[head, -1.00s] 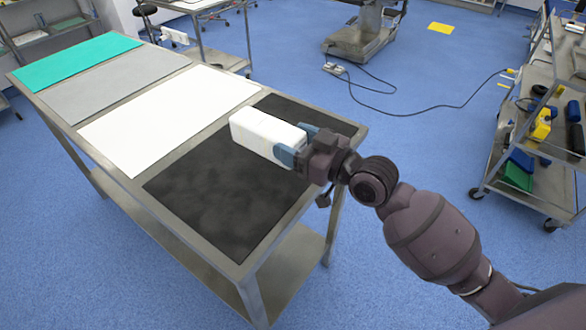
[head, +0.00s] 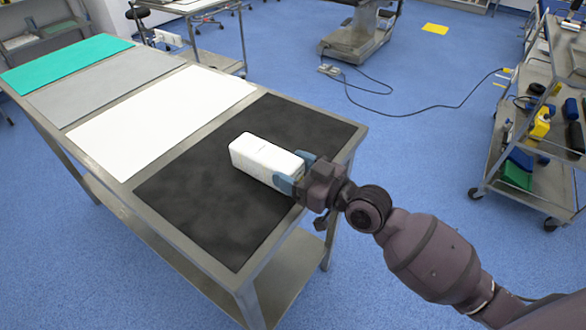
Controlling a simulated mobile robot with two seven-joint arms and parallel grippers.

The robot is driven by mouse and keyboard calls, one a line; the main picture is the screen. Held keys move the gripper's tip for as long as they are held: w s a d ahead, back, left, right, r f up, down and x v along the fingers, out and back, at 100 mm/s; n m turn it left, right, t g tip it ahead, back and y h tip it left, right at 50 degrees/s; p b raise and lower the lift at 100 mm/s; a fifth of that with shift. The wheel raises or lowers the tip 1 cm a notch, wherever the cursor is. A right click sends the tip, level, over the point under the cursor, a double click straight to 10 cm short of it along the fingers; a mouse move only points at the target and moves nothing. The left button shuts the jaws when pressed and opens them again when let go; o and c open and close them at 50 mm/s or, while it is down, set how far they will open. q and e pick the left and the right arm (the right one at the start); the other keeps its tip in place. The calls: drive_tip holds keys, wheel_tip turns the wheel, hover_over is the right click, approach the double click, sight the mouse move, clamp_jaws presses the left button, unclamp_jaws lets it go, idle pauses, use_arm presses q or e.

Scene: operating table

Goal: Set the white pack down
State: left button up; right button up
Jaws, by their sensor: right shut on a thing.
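The white pack (head: 262,158) is a box-shaped block over the black mat (head: 205,215) at the near right end of the steel table. My right gripper (head: 293,172) is shut on the pack's right end, with blue-grey fingertips on either side of it. The pack lies roughly level, low over the middle of the black mat. I cannot tell whether its underside touches the mat. My left gripper is not in view.
A white mat (head: 160,118), a grey mat (head: 108,80) and a green mat (head: 66,62) lie empty farther along the table. The black mat is bare around the pack. A loaded cart (head: 530,130) stands at the right.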

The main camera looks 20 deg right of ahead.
drive_tip(key=shift+f, duration=0.15)
drive_tip(key=o, duration=1.1)
drive_tip(key=shift+c, duration=0.2)
drive_tip(key=shift+s+d+r, duration=0.1)
drive_tip(key=shift+s+r, duration=0.05)
drive_tip(key=shift+r, duration=0.05)
drive_tip(key=v, duration=1.1)
drive_tip(key=shift+s+d, duration=0.25)
drive_tip(key=s+d+f+m+h, duration=0.1)
drive_tip(key=s+f+m+h, duration=0.1)
drive_tip(key=f, duration=0.4)
drive_tip(key=s+d+f+m+h, duration=0.1)
drive_tip(key=s+f+h, duration=0.3)
drive_tip(key=f, duration=0.2)
drive_tip(key=shift+d+f+m+g, duration=0.3)
drive_tip(key=shift+d+f+m, duration=0.05)
drive_tip(key=shift+f+m, duration=0.05)
drive_tip(key=shift+o, duration=0.4)
drive_tip(key=s+d+f+m+g+h, duration=0.2)
drive_tip(key=s+f+h, duration=0.3)
drive_tip(key=s+f, duration=0.3)
drive_tip(key=shift+s+d+f+m+g, duration=0.25)
drive_tip(key=shift+d+f+m+g, duration=0.05)
drive_tip(key=shift+d+g, duration=0.2)
